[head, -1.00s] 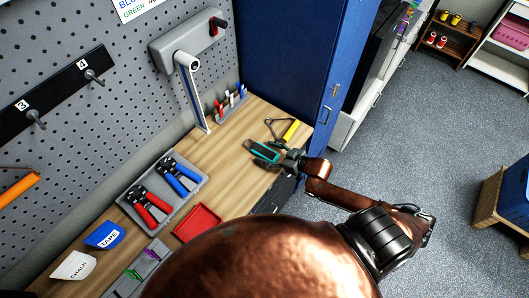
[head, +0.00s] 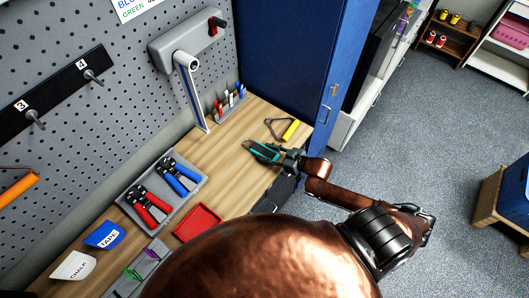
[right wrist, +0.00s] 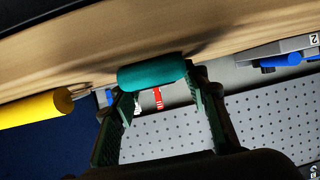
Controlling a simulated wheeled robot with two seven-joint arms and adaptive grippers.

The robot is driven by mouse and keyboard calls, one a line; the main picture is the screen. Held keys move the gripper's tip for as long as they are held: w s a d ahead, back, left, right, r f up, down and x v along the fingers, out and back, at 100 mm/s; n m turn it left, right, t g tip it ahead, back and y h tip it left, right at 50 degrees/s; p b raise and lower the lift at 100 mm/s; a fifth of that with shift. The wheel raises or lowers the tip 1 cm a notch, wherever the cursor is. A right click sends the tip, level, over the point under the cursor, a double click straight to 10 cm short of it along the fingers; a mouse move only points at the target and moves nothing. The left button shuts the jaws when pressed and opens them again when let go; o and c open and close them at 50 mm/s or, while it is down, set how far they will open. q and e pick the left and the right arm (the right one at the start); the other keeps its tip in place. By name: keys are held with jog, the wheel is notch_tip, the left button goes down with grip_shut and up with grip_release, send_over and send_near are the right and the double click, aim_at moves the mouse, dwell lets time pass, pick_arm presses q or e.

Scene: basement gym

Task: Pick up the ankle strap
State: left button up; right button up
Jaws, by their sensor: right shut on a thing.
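The ankle strap (head: 262,148) looks like a teal padded roll near the right edge of the wooden bench. My right gripper (head: 273,153) is shut on it, with its fingers covering part of it in the head view. In the right wrist view the teal roll (right wrist: 153,75) lies across the fingertips of the gripper (right wrist: 155,85). It is close to the bench top; I cannot tell whether it still touches the wood. My left gripper is not in view.
A yellow-handled item (head: 290,129) lies just beyond the strap, beside the blue cabinet (head: 290,60). A grey tray (head: 140,222) with red and blue grips and a red tray (head: 197,223) stand to the left. Bare bench (head: 215,160) lies between.

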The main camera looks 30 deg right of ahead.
aim_at(267, 152)
jog(key=shift+r, duration=0.15)
jog(key=shift+r, duration=0.25)
notch_tip(267, 152, up, 2)
jog(key=shift+r, duration=0.2)
jog(key=s+a+r, duration=0.6)
jog(key=s+r, duration=0.4)
jog(key=s, duration=0.2)
jog(key=shift+s+a+b, duration=0.2)
jog(key=shift+s+b, duration=0.05)
jog(key=shift+b, duration=0.15)
jog(key=shift+w+f, duration=0.1)
